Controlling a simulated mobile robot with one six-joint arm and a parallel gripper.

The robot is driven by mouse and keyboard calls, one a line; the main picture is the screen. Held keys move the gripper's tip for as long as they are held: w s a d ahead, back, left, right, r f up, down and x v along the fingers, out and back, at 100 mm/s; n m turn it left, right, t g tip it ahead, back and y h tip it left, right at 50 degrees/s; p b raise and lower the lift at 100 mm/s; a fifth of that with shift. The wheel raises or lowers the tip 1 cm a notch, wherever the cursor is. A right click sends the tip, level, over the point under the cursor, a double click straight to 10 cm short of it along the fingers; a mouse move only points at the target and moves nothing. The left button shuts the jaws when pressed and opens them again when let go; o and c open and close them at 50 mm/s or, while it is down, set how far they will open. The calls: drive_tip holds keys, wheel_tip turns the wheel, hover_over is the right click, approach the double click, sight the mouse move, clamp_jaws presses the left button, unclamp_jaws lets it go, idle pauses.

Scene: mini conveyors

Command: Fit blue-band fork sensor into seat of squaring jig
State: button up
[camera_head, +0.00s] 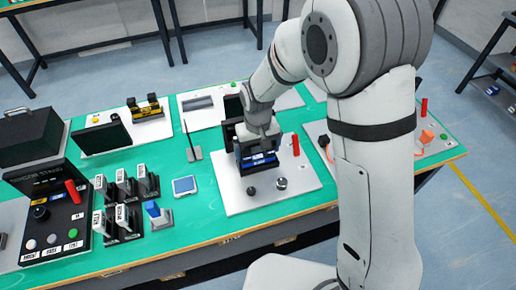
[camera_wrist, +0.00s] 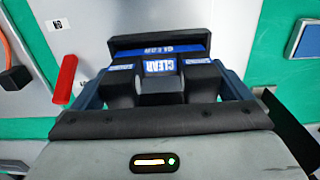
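The black squaring jig (camera_head: 258,163) with blue labels stands on a white board in the head view. My gripper (camera_head: 262,135) is low, right over it, and hides much of its top. In the wrist view the black bar of the jig (camera_wrist: 160,42) with a blue strip lies just beyond my gripper (camera_wrist: 160,88). A grey block under a blue "CLEAR" label sits midway between dark side parts. I cannot tell whether it is part of the jig or a held sensor. The blue-band fork sensor and the seat cannot be made out for certain.
The white board (camera_head: 233,203) carries a red lever (camera_head: 295,145) and two knobs. To the left stand a small screen (camera_head: 185,186), a blue piece on a stand (camera_head: 154,209), several white-labelled units (camera_head: 124,187) and a black test station (camera_head: 45,190). Green mat shows between them.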

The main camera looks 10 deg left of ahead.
sight(258, 157)
wheel_tip(258, 157, up, 12)
drive_tip(key=b, duration=0.1)
drive_tip(key=s+d+r+m+t, duration=0.1)
drive_tip(key=s+d+r+m, duration=0.15)
drive_tip(key=d, duration=0.55)
drive_tip(key=s+d+r+m, duration=0.1)
drive_tip(key=d+r, duration=0.2)
drive_tip(key=d, duration=0.5)
drive_tip(key=s+d+m, duration=0.1)
drive_tip(key=s+d, duration=0.2)
drive_tip(key=s+d+t, duration=0.1)
drive_tip(key=s+d, duration=0.3)
drive_tip(key=s+d+m, duration=0.1)
drive_tip(key=s+d, duration=0.2)
drive_tip(key=d, duration=0.1)
drive_tip(key=shift+s+d+r+m+t, duration=0.15)
drive_tip(key=shift+s+d+m+t, duration=0.1)
drive_tip(key=shift+m+t, duration=0.15)
